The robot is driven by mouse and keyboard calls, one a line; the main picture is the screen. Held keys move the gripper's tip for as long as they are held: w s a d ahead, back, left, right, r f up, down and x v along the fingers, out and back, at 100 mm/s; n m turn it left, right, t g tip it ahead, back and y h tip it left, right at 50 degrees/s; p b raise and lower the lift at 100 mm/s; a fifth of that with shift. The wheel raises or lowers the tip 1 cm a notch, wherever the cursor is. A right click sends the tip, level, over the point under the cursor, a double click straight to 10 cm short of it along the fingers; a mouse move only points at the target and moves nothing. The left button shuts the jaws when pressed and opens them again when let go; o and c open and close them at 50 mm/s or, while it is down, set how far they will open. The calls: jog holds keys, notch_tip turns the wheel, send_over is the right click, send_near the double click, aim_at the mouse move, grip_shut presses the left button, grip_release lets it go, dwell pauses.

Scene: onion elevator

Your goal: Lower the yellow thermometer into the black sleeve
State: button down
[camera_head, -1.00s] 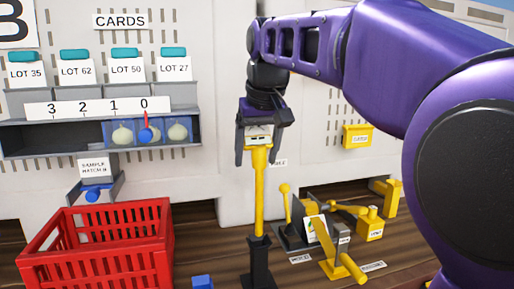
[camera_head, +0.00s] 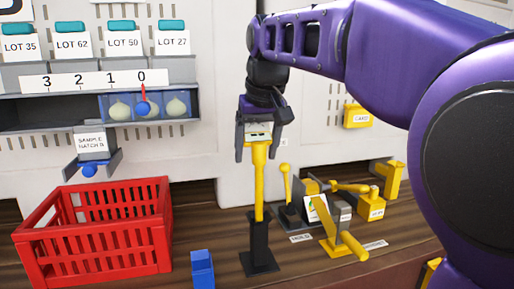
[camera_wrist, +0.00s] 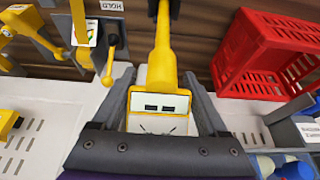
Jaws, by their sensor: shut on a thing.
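The yellow thermometer (camera_head: 259,185) hangs upright from my gripper (camera_head: 258,150), which is shut on its pale head. The black sleeve (camera_head: 260,243) stands upright on a dark square base on the wooden surface. The stem's lower end meets the sleeve's top in the head view and is hidden there. The stem looks in line with the sleeve; I cannot tell how deep it sits.
A red crate (camera_head: 95,235) stands to the left. Yellow levers (camera_head: 342,235) and a yellow box (camera_head: 371,206) stand close on the right. A pale wall with shelves and lot cards (camera_head: 89,45) rises behind.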

aim_at(257, 184)
jog(key=shift+f+b, duration=2.7)
jog(key=shift+f, duration=1.2)
grip_release()
